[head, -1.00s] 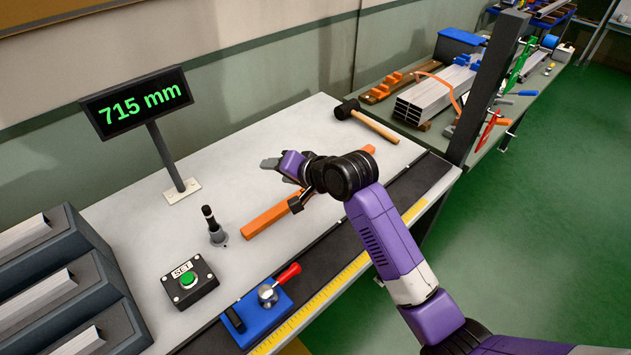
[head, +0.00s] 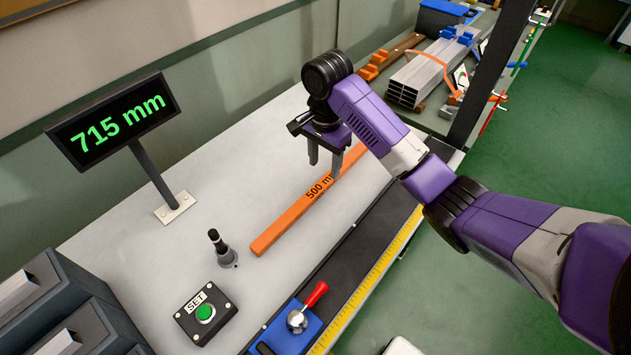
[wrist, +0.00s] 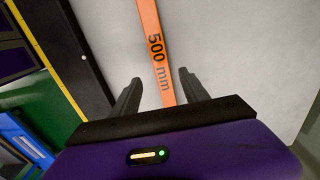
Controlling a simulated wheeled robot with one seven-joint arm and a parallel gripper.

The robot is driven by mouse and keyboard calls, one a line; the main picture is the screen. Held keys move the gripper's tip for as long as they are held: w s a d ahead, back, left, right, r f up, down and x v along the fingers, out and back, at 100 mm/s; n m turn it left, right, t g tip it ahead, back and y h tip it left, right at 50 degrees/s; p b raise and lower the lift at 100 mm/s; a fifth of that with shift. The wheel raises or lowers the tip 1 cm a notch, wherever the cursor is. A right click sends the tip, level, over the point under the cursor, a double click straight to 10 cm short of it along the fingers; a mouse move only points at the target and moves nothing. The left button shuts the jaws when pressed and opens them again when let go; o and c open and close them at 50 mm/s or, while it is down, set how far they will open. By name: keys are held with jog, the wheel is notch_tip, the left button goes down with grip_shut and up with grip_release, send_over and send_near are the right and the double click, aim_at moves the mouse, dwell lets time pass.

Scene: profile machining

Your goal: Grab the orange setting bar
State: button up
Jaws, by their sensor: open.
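The orange setting bar (head: 283,228) lies flat on the light grey bench top and carries the black print "500 mm". In the head view my gripper (head: 325,170) points down over the bar's middle, and the bar's far end shows beyond it. In the wrist view the bar (wrist: 150,32) runs lengthwise between the two dark fingers of my gripper (wrist: 158,85), with a gap on each side. The fingers are apart and hold nothing. Their exact height above the bar is hard to tell.
A black post (head: 222,250) stands near the bar's near end, beside the SET button box (head: 206,313). A display (head: 112,121) reads 715 mm. A blue clamp with a red handle (head: 293,325) sits on the dark rail with a yellow scale (head: 369,283) along the front edge.

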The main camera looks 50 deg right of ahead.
aim_at(322, 184)
notch_tip(322, 184, down, 3)
jog(key=shift+a+r+b, duration=0.1)
jog(key=shift+b, duration=0.5)
jog(key=shift+w+a+f, duration=0.1)
jog(key=shift+f, duration=2.1)
grip_shut()
jog(key=shift+r, duration=0.15)
